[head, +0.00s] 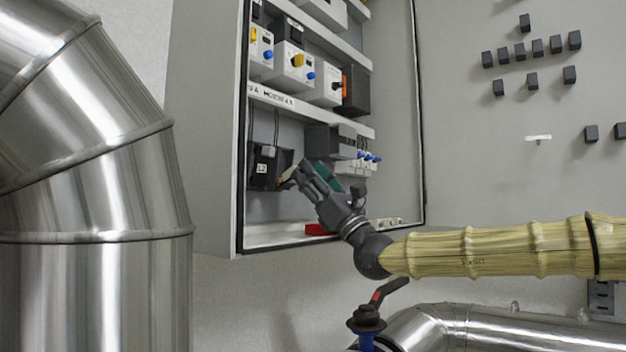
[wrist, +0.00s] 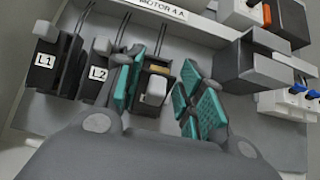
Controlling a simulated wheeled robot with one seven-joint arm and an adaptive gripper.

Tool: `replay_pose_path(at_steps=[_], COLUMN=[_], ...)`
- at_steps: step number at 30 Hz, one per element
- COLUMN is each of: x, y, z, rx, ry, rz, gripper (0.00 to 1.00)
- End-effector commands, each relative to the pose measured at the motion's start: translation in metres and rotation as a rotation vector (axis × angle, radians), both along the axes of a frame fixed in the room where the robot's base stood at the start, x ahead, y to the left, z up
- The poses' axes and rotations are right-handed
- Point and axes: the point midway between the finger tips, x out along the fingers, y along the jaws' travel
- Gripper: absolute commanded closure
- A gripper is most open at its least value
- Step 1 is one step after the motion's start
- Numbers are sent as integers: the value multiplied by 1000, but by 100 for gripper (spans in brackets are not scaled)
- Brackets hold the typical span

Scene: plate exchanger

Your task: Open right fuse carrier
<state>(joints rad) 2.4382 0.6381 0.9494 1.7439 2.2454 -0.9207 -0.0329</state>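The right fuse carrier (wrist: 152,92) is a black block with a grey tab, seen between my fingers in the wrist view. Its tab sits lower than those on its neighbours, and a yellowish part shows above it. Its label is mostly hidden. My gripper (wrist: 163,95) has teal pads, one on each side of this carrier, with a visible gap at the right pad. I cannot tell whether the left pad touches it. In the head view my gripper (head: 289,178) reaches into the cabinet at the black fuse carriers (head: 264,168), covering the right one.
Carriers L1 (wrist: 55,62) and L2 (wrist: 96,72) stand close on the left. A grey device (wrist: 258,65) and blue-tipped switches (wrist: 298,90) stand on the right. The cabinet's side wall (head: 205,140) and a big metal duct (head: 90,180) lie left.

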Motion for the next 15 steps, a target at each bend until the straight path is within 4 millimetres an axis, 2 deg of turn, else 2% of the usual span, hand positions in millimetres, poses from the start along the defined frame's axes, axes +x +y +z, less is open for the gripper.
replay_pose_path(at_steps=[9, 15], x=[-1, -1], y=[-1, -1], z=[52, 80], rx=[2, 1], ry=[-4, -4], rz=[-2, -1], gripper=[62, 62])
